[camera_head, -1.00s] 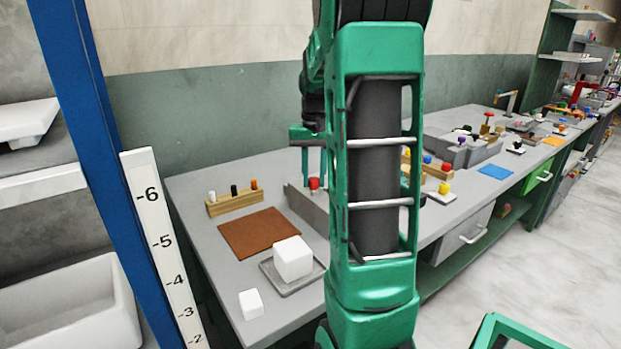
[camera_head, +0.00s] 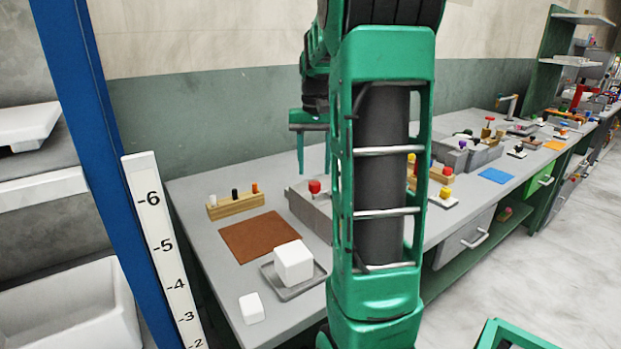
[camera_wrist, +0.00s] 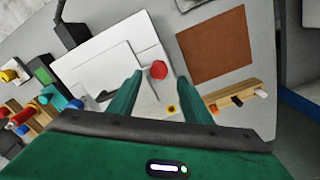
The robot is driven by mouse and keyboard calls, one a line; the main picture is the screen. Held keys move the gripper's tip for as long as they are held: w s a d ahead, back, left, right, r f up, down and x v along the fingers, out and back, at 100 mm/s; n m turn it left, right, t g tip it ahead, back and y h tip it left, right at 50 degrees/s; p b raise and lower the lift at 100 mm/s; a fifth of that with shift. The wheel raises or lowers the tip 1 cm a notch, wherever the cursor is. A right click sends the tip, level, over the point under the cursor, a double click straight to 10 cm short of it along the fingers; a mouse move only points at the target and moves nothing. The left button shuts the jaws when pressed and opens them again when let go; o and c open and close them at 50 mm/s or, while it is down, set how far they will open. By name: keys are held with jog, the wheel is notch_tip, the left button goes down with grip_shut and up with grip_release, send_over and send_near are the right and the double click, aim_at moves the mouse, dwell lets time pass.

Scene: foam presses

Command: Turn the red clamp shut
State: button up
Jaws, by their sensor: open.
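The red clamp (camera_head: 314,187) shows as a small red knob on the grey press block (camera_head: 309,207), behind the tray on the bench. In the wrist view the red clamp (camera_wrist: 158,69) is a faceted knob at the edge of the pale press (camera_wrist: 115,60). My gripper (camera_head: 313,172) is above and close to the knob. In the wrist view my gripper's two green fingers (camera_wrist: 160,80) are spread apart, with the knob between and just beyond their tips, not visibly touched. My arm hides the right part of the press in the head view.
A brown mat (camera_head: 258,237), a wooden peg rack (camera_head: 234,204) and a tray (camera_head: 284,286) with a white foam block (camera_head: 294,262) lie left of the press. A small white block (camera_head: 251,308) sits near the front edge. More fixtures stand farther right.

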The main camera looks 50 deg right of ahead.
aim_at(313, 182)
notch_tip(313, 182, up, 6)
jog(key=shift+w+f, duration=0.1)
jog(key=shift+f, duration=0.05)
dwell(0.6)
jog(key=s+a+f+n, duration=0.1)
jog(key=s+a+f, duration=0.6)
jog(key=s+a, duration=0.2)
jog(key=s+a+f+n, duration=0.1)
jog(key=s+a+f, duration=0.6)
jog(key=s+a, duration=0.3)
jog(key=shift+s+f+n, duration=0.35)
jog(key=shift+s+n, duration=0.05)
jog(key=shift+s, duration=0.25)
jog(key=shift+s+a, duration=0.1)
jog(key=c, duration=0.3)
jog(key=shift+c, duration=0.3)
